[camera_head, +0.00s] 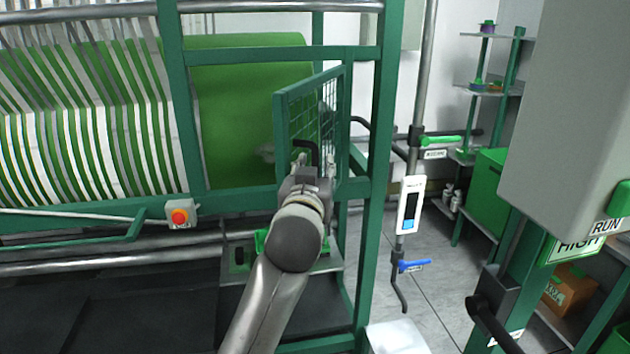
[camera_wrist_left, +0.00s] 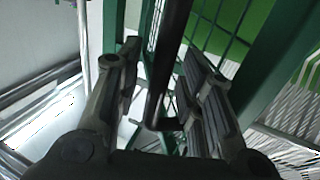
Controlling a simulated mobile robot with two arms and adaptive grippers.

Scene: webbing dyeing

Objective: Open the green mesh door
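The green mesh door (camera_head: 321,112) is in the middle of the head view, within the machine's green frame. It stands at an angle to the frame, with its left edge seemingly nearer to me. Its black handle (camera_head: 308,150) shows just above my left gripper (camera_head: 303,172). In the left wrist view, the handle bar (camera_wrist_left: 168,55) runs between the two fingers of my left gripper (camera_wrist_left: 160,95). The fingers are apart, with a visible gap on the left side of the bar. The mesh (camera_wrist_left: 217,22) is behind. My wrist hides the door's lower part in the head view. My right gripper is not in view.
A red stop button (camera_head: 180,216) sits on the rail left of my arm. A green post (camera_head: 378,150) stands right of the door. Beyond it are a pipe with a green lever (camera_head: 440,140) and a blue lever (camera_head: 414,265). A grey cabinet (camera_head: 570,110) fills the right.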

